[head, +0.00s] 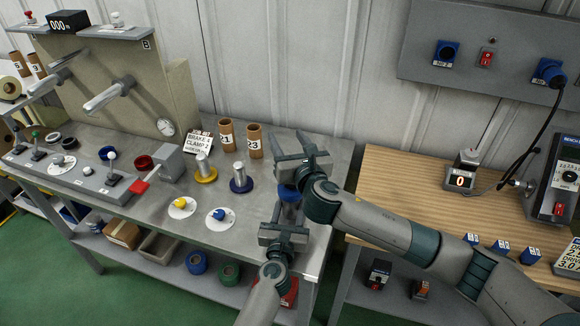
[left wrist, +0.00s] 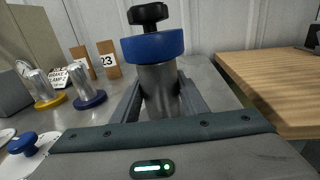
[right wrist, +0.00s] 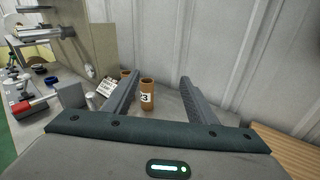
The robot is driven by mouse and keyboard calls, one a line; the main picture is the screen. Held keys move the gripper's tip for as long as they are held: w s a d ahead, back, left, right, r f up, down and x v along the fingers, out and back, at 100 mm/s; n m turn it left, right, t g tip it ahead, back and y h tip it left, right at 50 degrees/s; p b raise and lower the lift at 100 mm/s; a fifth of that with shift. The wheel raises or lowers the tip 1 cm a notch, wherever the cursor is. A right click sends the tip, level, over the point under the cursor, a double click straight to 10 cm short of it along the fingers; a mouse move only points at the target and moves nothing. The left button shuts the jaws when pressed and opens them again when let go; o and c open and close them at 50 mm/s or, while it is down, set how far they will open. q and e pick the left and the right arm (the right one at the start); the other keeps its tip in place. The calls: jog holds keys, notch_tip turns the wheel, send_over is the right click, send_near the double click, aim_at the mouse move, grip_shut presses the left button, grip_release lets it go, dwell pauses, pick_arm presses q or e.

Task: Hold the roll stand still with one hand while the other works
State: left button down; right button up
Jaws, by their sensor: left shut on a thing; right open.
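The roll stand, a metal post with a blue collar and black knob on top, stands upright in the left wrist view (left wrist: 158,85). In the head view its blue part (head: 288,192) shows partly, below my right gripper. My left gripper (head: 286,212) is shut on the post, with a finger on each side below the collar. My right gripper (head: 293,146) is open and empty above and behind the stand. In the right wrist view its fingers (right wrist: 160,95) are wide apart, with nothing between them up close. The stand's base is hidden.
On the metal bench (head: 285,262) stand a yellow-based post (head: 205,170), a blue-based post (head: 241,180) and cardboard tubes (head: 226,134), (head: 255,141). A lever box (head: 176,162) is at left. A wooden table (head: 405,195) is at right; the wall is close behind.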

jog(key=w+d+f+m+g+h, duration=0.3)
jog(key=w+m+g+h, duration=0.2)
jog(key=m+g, duration=0.45)
jog(key=s+a+r+m+g, duration=0.2)
jog(key=s+r+m+g, duration=0.4)
jog(key=s, duration=0.4)
notch_tip(320, 180, up, 2)
jog(key=shift+s+m+g, duration=0.2)
jog(key=shift+m+g, duration=0.15)
jog(key=shift+g, duration=0.1)
jog(key=shift+a, duration=0.1)
jog(key=shift+f, duration=6.05)
jog(key=c, duration=1.1)
